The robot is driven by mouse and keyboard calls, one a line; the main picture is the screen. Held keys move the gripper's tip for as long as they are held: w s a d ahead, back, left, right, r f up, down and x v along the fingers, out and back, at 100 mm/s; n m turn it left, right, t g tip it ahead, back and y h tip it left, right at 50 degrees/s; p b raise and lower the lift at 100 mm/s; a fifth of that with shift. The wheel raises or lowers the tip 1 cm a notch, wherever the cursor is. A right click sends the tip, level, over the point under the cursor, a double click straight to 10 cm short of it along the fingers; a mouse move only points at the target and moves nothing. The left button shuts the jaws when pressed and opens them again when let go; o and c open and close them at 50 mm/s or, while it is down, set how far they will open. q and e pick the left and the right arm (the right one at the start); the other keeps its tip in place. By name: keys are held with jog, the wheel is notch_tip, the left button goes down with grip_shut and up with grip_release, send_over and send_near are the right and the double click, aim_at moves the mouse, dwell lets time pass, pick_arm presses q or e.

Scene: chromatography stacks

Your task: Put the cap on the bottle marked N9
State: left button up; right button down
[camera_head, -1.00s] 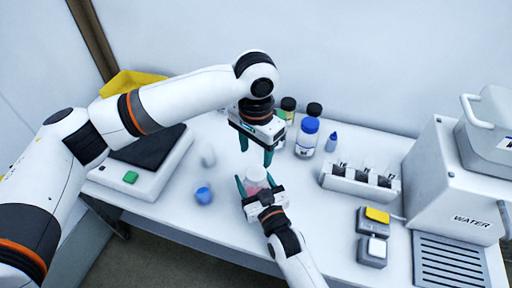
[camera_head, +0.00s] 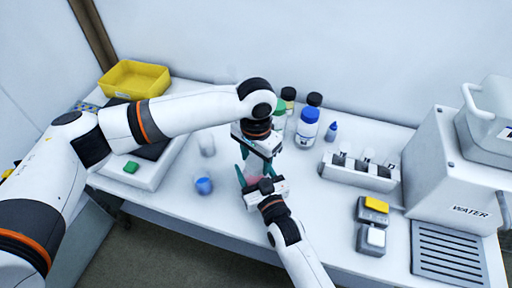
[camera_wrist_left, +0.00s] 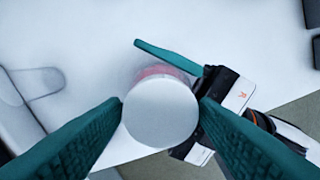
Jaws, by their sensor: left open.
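A bottle with pinkish contents (camera_wrist_left: 160,71) stands low between my grippers, mostly hidden; no N9 mark is readable. A round white cap (camera_wrist_left: 160,110) covers its top in the left wrist view, between my left gripper's fingertips; whether it is seated on the neck I cannot tell. My left gripper (camera_head: 254,173) is open, pointing down over the bottle, its green fingers on either side of the cap in the wrist view (camera_wrist_left: 160,105). My right gripper (camera_head: 264,188) comes from the front and is shut on the bottle; one green finger shows along its side.
A blue cup-like piece (camera_head: 204,186) and a clear vessel (camera_head: 206,144) stand left of the grippers. Capped bottles, including a blue-capped one (camera_head: 307,128), stand behind. A white rack (camera_head: 360,173) and the WATER machine (camera_head: 450,185) are at right, a yellow bin (camera_head: 134,80) at back left.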

pick_arm(q)
jog(key=shift+f, duration=0.35)
jog(key=shift+c, duration=0.5)
jog(key=c, duration=0.7)
jog(key=m, duration=0.4)
jog(key=shift+m, duration=0.4)
jog(key=o, duration=1.2)
notch_tip(320, 180, up, 12)
jog(key=shift+r, duration=0.1)
pick_arm(e)
jog(key=shift+c, duration=1.3)
grip_release()
pick_arm(q)
jog(key=shift+w, duration=0.1)
